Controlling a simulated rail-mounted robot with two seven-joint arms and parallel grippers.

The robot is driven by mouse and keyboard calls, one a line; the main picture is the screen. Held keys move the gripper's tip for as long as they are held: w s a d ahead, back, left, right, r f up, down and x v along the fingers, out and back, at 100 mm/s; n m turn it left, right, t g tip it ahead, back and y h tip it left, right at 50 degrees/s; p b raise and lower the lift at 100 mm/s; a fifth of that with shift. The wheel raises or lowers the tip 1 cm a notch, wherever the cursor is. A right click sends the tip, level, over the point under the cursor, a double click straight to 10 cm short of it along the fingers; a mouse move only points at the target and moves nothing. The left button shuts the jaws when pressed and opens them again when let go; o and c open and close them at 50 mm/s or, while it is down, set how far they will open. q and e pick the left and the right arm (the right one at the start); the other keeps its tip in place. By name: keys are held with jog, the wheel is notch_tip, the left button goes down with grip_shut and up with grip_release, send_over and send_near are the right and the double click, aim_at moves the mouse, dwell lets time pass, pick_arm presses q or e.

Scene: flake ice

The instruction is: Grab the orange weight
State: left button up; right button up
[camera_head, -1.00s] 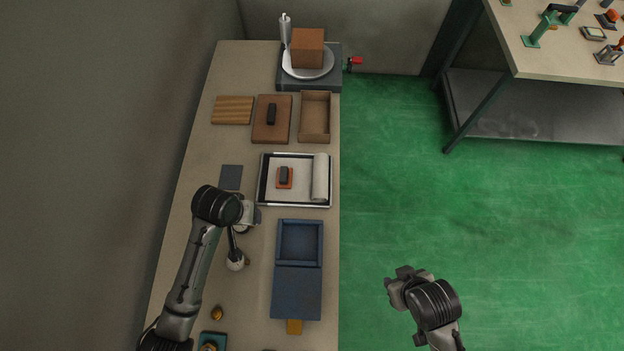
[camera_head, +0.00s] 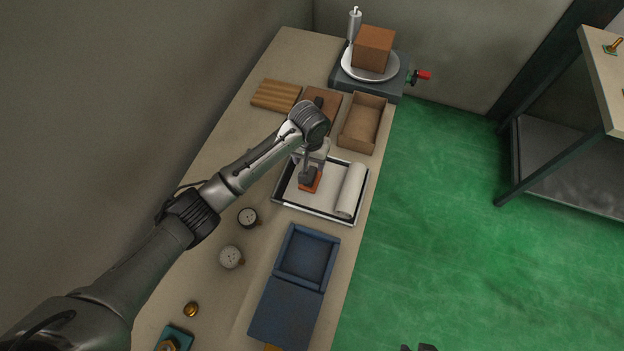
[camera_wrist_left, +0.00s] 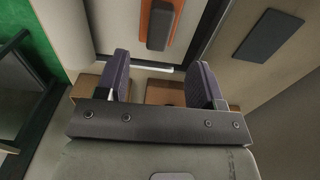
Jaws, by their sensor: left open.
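The orange weight (camera_head: 316,183) is a small orange block with a dark top part. It lies on the white sheet in the dark-rimmed tray. My left gripper (camera_head: 309,168) is over the tray at the weight and hides part of it in the head view. In the left wrist view the gripper (camera_wrist_left: 160,78) is open with nothing between its two fingers. The weight (camera_wrist_left: 178,28) shows past the fingertips at the top of that view, cut off by the frame edge. Only a dark bit of my right arm shows at the bottom edge of the head view.
The tray (camera_head: 331,214) also holds a white roll (camera_head: 351,190). A cardboard box (camera_head: 363,122) and a brown board (camera_head: 321,98) lie behind it. A blue box (camera_head: 287,311) and round gauges (camera_head: 248,217) are in front. A dark plate (camera_wrist_left: 268,34) lies beside the tray.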

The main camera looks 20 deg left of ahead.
aim_at(310, 174)
pick_arm(q)
jog(key=shift+f, duration=1.6)
jog(key=shift+w+f+b, duration=0.1)
jog(key=shift+f+b, duration=0.9)
jog(key=shift+f, duration=1.6)
grip_shut()
